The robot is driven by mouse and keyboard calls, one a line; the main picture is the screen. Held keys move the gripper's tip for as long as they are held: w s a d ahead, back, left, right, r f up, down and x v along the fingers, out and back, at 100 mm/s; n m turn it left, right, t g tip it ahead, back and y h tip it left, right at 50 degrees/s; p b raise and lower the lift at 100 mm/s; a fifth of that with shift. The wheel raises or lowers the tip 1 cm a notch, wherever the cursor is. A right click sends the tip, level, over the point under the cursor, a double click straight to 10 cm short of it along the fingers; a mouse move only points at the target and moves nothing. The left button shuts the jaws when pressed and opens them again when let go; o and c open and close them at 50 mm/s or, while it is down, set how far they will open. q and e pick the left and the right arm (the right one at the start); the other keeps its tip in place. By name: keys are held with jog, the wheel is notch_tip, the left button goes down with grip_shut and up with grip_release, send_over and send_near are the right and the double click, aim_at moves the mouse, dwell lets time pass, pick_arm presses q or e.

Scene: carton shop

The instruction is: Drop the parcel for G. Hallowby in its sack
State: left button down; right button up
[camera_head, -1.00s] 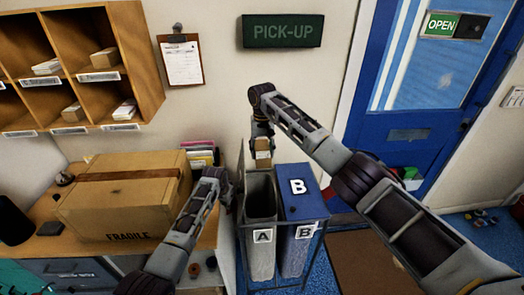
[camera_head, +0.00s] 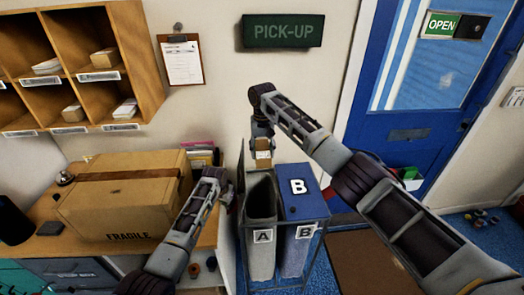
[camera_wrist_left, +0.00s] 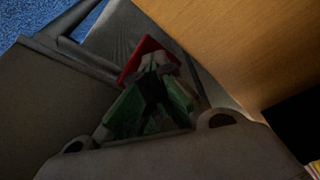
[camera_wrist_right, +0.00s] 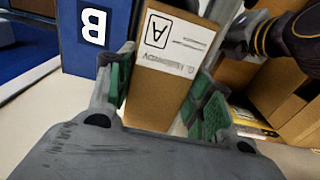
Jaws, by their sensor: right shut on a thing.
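The parcel (camera_wrist_right: 162,87) is a small brown box with a white label reading "A" and a name that looks like G. Hallowby. My right gripper (camera_wrist_right: 160,90) is shut on it, a finger on each side. In the head view the parcel (camera_head: 263,155) hangs above the back of grey sack A (camera_head: 262,245), whose mouth is open. Sack B (camera_head: 293,258) beside it has a blue lid (camera_head: 297,190) over it. My left gripper (camera_head: 226,187) is left of sack A's mouth; its fingertips (camera_wrist_left: 154,68) look closed together in the left wrist view.
A large carton marked FRAGILE (camera_head: 125,200) stands on the wooden counter (camera_head: 205,240) at left. Pigeonholes (camera_head: 120,60) with small parcels hang above. A metal frame (camera_head: 325,240) surrounds the sacks. A blue door (camera_head: 415,130) and mat (camera_head: 365,262) are at right.

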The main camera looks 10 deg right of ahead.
jog(key=shift+f, duration=0.25)
dwell(0.3)
notch_tip(320, 180, down, 12)
jog(key=shift+w+r, duration=0.15)
dwell(2.7)
jog(key=shift+d, duration=0.1)
jog(key=o, duration=1.2)
jog(key=shift+r, duration=6.95)
